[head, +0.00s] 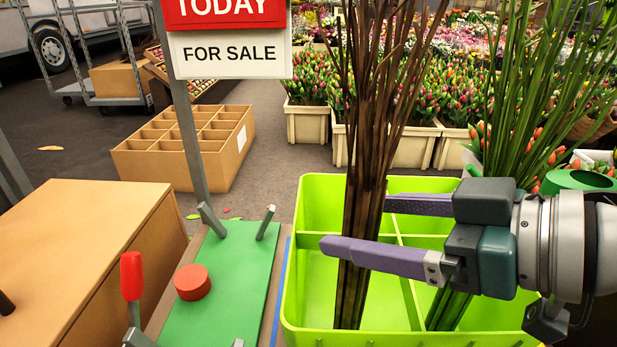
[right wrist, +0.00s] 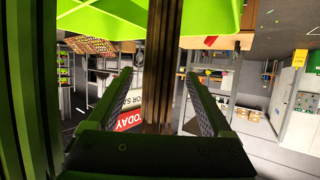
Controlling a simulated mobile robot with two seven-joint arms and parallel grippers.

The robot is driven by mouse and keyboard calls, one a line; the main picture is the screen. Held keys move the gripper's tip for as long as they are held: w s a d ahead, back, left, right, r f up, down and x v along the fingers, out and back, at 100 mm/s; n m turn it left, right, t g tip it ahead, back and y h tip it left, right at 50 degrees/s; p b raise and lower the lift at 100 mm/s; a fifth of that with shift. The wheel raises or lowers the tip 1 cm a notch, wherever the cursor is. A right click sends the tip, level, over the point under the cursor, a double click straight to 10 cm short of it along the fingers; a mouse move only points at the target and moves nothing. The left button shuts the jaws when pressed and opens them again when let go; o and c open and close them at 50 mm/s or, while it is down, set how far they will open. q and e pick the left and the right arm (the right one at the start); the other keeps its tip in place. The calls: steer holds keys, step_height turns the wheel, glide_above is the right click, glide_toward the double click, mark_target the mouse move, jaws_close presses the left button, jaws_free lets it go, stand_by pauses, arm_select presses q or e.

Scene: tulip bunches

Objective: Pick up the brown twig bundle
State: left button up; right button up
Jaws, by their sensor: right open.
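The brown twig bundle (head: 372,130) stands nearly upright in a left compartment of the lime-green divided crate (head: 312,215). My right gripper (head: 352,225) reaches in from the right, with one purple-grey finger in front of the bundle and the other partly hidden behind it. In the right wrist view, the bundle (right wrist: 160,60) runs between the two open fingers (right wrist: 158,78), with a gap on each side. The gripper is open and holds nothing. My left gripper is not in view.
A green stem bundle (head: 525,90) stands in the crate close to my right gripper. A green board (head: 225,285) with a red disc (head: 192,282) lies left of the crate. A sale sign (head: 230,50) on a post stands behind the board. Tulip boxes (head: 305,122) fill the back.

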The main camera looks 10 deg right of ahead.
mark_target(343, 211)
steer(key=w+a, duration=0.2)
steer(key=shift+w, duration=0.3)
steer(key=shift+w+a+f+b, duration=0.2)
steer(key=shift+f+b, duration=0.05)
steer(key=shift+b, duration=0.05)
jaws_close()
